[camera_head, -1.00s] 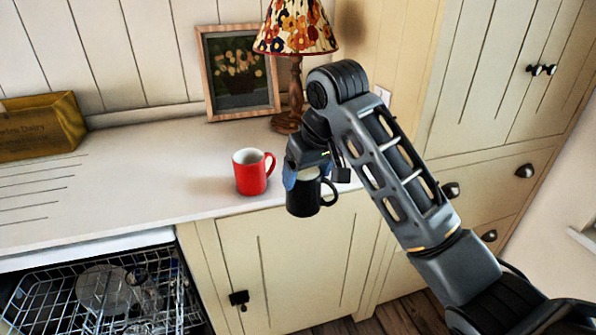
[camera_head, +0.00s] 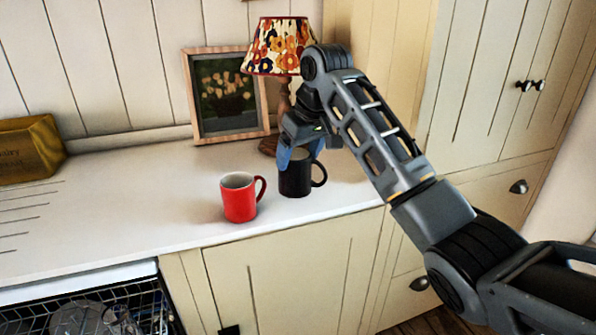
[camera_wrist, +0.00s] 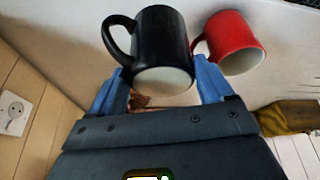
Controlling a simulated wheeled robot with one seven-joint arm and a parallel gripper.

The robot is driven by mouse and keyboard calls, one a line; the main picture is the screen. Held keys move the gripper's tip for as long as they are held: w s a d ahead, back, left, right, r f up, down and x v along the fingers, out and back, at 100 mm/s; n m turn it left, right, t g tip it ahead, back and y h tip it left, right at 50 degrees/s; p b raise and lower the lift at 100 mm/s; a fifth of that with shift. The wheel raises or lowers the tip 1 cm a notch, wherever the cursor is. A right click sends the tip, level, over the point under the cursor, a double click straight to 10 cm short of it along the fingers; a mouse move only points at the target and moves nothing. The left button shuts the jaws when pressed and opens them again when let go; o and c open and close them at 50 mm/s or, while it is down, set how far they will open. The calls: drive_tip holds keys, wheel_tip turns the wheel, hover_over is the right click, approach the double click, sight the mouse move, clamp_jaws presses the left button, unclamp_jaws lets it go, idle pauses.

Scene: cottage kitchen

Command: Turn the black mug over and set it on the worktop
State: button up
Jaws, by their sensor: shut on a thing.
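The black mug (camera_head: 296,178) is over the worktop (camera_head: 130,215) in the head view, upright, with its handle to the right. My gripper (camera_head: 301,152) is shut on it from above, with blue fingers at its rim. In the wrist view the black mug (camera_wrist: 160,38) sits between the two fingertips (camera_wrist: 160,82), its pale mouth facing the camera and its handle to the left. I cannot tell whether its base touches the worktop.
A red mug (camera_head: 239,203) stands upright just left of the black mug. Behind are a lamp (camera_head: 278,48) and a framed picture (camera_head: 228,95). A yellow box (camera_head: 28,150) is at the far left. An open dishwasher rack (camera_head: 105,305) is below. The worktop's left middle is clear.

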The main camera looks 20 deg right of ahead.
drive_tip(key=shift+w+d+f, duration=0.1)
drive_tip(key=shift+w+f, duration=0.2)
drive_tip(key=shift+w, duration=0.2)
drive_tip(key=shift+w+d+f, duration=0.1)
drive_tip(key=shift+w+f, duration=0.15)
drive_tip(key=shift+w, duration=0.2)
drive_tip(key=shift+f+p, duration=0.35)
drive_tip(key=shift+f, duration=1.6)
drive_tip(key=o, duration=1.2)
drive_tip(key=shift+f, duration=0.15)
drive_tip(key=shift+c, duration=0.2)
drive_tip(key=v, duration=1.2)
drive_tip(key=shift+b, duration=0.4)
drive_tip(key=shift+s, duration=0.15)
